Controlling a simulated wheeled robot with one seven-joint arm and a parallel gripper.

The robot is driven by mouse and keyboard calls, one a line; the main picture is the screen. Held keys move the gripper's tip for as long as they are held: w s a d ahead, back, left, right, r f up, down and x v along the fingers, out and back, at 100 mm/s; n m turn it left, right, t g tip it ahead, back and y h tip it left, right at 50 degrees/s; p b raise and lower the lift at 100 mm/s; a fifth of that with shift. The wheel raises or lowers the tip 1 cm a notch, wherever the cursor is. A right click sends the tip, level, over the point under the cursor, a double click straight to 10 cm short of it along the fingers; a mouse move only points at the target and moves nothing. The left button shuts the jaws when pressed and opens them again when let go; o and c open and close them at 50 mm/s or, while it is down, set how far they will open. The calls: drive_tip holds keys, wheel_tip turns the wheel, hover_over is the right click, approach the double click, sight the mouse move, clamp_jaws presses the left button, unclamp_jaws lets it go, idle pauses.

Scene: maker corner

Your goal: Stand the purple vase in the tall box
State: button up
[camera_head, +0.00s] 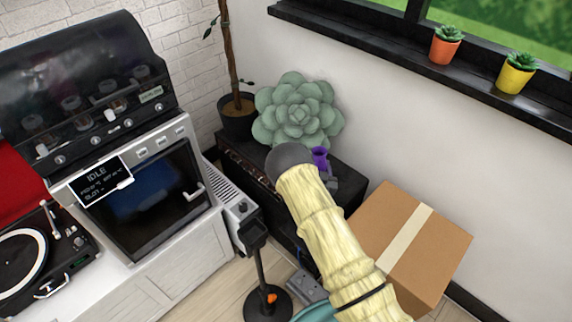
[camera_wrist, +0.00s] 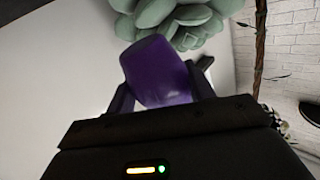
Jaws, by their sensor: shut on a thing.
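My gripper (camera_wrist: 160,92) is shut on the purple vase (camera_wrist: 157,68), with one dark finger on each side of it. In the head view the vase (camera_head: 320,155) shows only as a small purple piece beside the dark end of my arm, above the black cabinet. The rest of it is hidden there. My gripper (camera_head: 326,172) is mostly hidden behind my arm in that view. A brown cardboard box (camera_head: 430,250) with a pale tape strip stands to the right of my arm. I cannot tell whether it is the tall box.
A big green succulent (camera_head: 298,112) stands behind the vase by the wall, with a potted tree (camera_head: 238,118) to its left. A black cabinet (camera_head: 240,160) is under them. A black stand (camera_head: 268,300) and a teal rim (camera_head: 313,313) are below. A white oven (camera_head: 150,200) is left.

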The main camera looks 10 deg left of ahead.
drive_tip(key=shift+w+a+f+b, duration=0.25)
drive_tip(key=shift+w+a+b, duration=0.25)
drive_tip(key=shift+w, duration=0.15)
drive_tip(key=shift+w+a+f+b, duration=0.25)
drive_tip(key=shift+w+a+b, duration=0.25)
drive_tip(key=shift+w, duration=0.1)
drive_tip(key=shift+w+a+r+y, duration=0.25)
drive_tip(key=shift+r+y, duration=0.05)
drive_tip(key=shift+f+b, duration=0.35)
drive_tip(key=shift+f, duration=2.8)
drive_tip(key=shift+f, duration=1.9)
drive_tip(key=shift+f+b, duration=0.1)
drive_tip(key=shift+b, duration=0.25)
